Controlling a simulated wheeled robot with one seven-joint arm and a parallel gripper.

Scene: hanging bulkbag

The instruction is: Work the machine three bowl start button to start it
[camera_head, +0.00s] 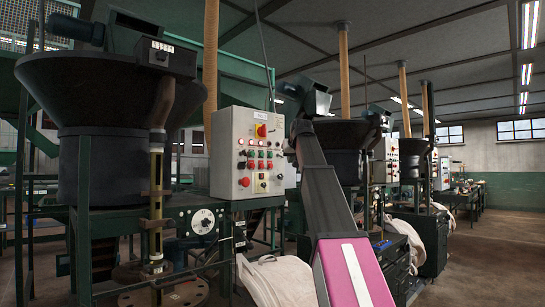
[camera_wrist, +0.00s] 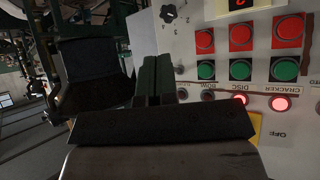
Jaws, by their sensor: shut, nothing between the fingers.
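In the wrist view a grey control panel (camera_wrist: 195,35), seen upside down, fills the right side. It carries red buttons (camera_wrist: 240,38), green buttons (camera_wrist: 241,69) and lamps, two of them lit red (camera_wrist: 281,103). The labels read BOWL, DISC and CRACKER. The green button above the BOWL label (camera_wrist: 206,69) is in clear view. My gripper (camera_wrist: 155,62) is shut and empty, a little left of that button. In the head view my gripper (camera_head: 297,128) is small and dark, just right of the nearest panel (camera_head: 245,155). I cannot tell which machine's panel the wrist view shows.
A large black bowl machine (camera_head: 100,90) on a green frame stands at left. More panels and bowls (camera_head: 410,160) line up behind my arm. Pale sacks (camera_head: 275,280) lie low near the machines. Open floor (camera_head: 470,265) shows at right.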

